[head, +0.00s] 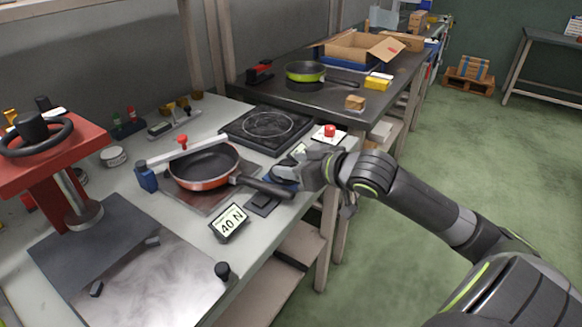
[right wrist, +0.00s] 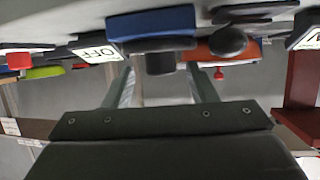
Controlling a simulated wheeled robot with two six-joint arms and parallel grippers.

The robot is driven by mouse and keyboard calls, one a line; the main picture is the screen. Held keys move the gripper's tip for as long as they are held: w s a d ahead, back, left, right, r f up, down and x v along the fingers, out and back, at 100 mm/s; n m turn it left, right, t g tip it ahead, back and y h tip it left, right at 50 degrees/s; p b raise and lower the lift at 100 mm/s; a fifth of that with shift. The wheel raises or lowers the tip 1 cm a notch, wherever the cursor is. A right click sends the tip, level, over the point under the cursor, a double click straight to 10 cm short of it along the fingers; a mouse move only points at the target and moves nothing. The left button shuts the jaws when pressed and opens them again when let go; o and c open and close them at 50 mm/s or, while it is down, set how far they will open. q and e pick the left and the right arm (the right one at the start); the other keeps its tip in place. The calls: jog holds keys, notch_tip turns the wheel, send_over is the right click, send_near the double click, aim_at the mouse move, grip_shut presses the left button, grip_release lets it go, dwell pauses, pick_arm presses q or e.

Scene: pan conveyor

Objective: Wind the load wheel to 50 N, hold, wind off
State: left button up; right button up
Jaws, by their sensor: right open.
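The force display (head: 230,221) reads 40 N on the bench's front edge. An orange-red frying pan (head: 203,168) lies on a metal plate, its black handle pointing right. At the handle's end is a blue block (head: 283,172), largely hidden by my right gripper (head: 298,174) in the head view. In the right wrist view the blue block (right wrist: 150,22) carries a round black knob (right wrist: 160,63), perhaps the load wheel. My right gripper (right wrist: 160,82) is open, its fingers on either side of the knob; contact is unclear. My left gripper is out of view.
A red press with a black handwheel (head: 37,132) stands at the left. A black hotplate (head: 262,128) and a red button (head: 329,131) are behind my right gripper. An OFF sign (right wrist: 96,53) is beside the blue block.

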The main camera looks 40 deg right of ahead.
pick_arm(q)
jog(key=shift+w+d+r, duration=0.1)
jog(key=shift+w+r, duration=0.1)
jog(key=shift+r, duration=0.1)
pick_arm(e)
jog(key=shift+w+a+f, duration=0.15)
jog(key=shift+w, duration=0.3)
jog(key=c, duration=1)
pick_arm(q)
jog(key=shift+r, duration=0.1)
